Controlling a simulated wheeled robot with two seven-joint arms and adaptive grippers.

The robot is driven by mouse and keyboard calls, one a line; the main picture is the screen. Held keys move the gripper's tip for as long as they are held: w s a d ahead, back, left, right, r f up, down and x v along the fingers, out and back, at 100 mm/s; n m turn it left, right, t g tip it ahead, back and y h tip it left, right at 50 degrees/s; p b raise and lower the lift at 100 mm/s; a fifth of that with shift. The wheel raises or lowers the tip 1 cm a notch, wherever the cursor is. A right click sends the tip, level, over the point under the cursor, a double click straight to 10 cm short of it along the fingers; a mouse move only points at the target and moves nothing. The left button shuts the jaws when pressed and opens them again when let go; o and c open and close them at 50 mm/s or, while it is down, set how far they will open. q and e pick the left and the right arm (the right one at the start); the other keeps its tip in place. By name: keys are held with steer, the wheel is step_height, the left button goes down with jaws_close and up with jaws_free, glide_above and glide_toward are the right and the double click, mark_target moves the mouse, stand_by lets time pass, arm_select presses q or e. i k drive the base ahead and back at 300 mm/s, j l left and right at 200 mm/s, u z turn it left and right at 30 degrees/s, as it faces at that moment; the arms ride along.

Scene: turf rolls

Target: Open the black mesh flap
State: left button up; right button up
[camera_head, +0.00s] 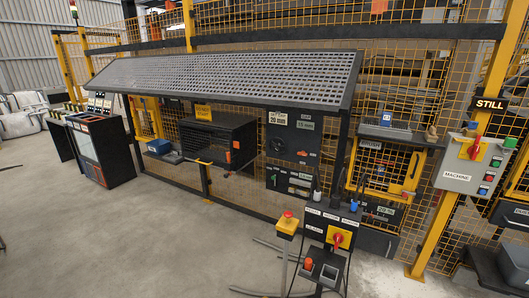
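The black mesh flap (230,78) is a long, dark-framed perforated panel in the upper middle of the head view. It slopes out from the yellow mesh fence like an awning, with its lower edge toward me. I cannot make out a handle on the flap. Neither of my grippers is in view.
A control stand (331,236) with a red knob and a red-topped yellow button box (288,224) stands at the front. A grey machine box (474,165) is on the right post. A black cabinet (100,150) stands left. Cables lie near the stand; the left-centre floor is clear.

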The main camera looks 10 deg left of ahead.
mark_target(199, 159)
steer(key=i+j, duration=0.2)
steer(key=j, duration=0.2)
steer(key=i+j, duration=0.25)
steer(key=j, duration=0.15)
steer(key=i+j, duration=0.2)
steer(key=j, duration=0.2)
steer(key=i+j, duration=0.2)
steer(key=j, duration=0.2)
steer(key=i+j, duration=0.45)
steer(key=j, duration=0.15)
steer(key=i+j, duration=0.25)
steer(key=i+j+z, duration=0.1)
steer(key=j, duration=0.35)
steer(key=i+j, duration=0.25)
steer(key=i, duration=0.15)
steer(key=i+j, duration=0.25)
steer(key=i, duration=0.15)
steer(key=i+j, duration=0.3)
steer(key=i, duration=0.15)
